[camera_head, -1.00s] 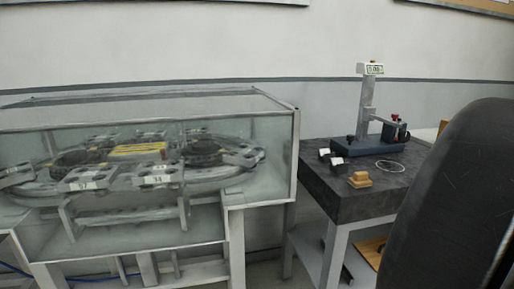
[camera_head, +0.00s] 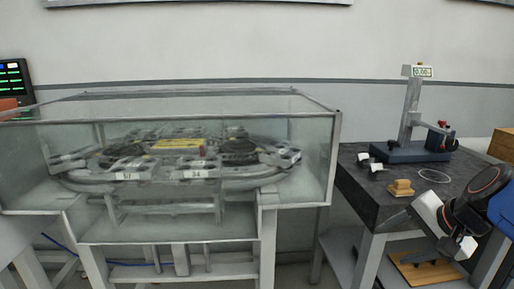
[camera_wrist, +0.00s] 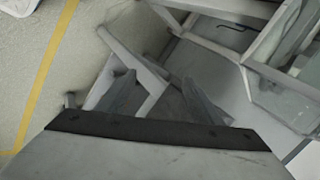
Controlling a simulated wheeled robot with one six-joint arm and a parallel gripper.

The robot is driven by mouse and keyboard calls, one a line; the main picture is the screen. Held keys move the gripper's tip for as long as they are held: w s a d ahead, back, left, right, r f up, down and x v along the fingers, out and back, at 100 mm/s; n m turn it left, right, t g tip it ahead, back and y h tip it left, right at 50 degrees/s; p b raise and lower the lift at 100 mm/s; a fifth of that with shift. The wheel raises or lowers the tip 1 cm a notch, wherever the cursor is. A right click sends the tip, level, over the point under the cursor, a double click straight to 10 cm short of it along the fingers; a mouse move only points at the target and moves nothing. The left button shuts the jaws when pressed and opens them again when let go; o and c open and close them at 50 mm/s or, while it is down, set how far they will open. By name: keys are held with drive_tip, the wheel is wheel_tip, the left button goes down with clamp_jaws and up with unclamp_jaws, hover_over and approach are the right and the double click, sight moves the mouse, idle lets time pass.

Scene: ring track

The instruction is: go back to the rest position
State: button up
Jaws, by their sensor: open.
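My gripper (camera_wrist: 160,97) shows in the wrist view with its two grey fingers apart and nothing between them. It points down past metal frame legs toward the floor. In the head view my arm, with white, black and blue parts, is at the lower right, in front of the dark-topped table (camera_head: 364,192). The gripper's fingertips are hard to make out there.
A glass-cased ring track (camera_head: 110,187) stands at left. The dark table bears a gauge stand (camera_head: 410,150), a small tan block (camera_head: 400,188) and a thin white ring (camera_head: 433,176). A yellow floor line (camera_wrist: 45,70) crosses bare floor in the wrist view.

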drive_tip(key=s+a+f+n+g+h, duration=0.1)
drive_tip(key=s+a+f+n, duration=0.1)
drive_tip(key=s+f+n, duration=0.1)
drive_tip(key=s+a+f+n+g+h, duration=0.1)
drive_tip(key=s+a+f+n, duration=0.1)
drive_tip(key=s+n, duration=0.4)
drive_tip(key=shift+s+a+f+n+h, duration=0.3)
drive_tip(key=shift+f+n, duration=0.55)
drive_tip(key=shift+n, duration=0.25)
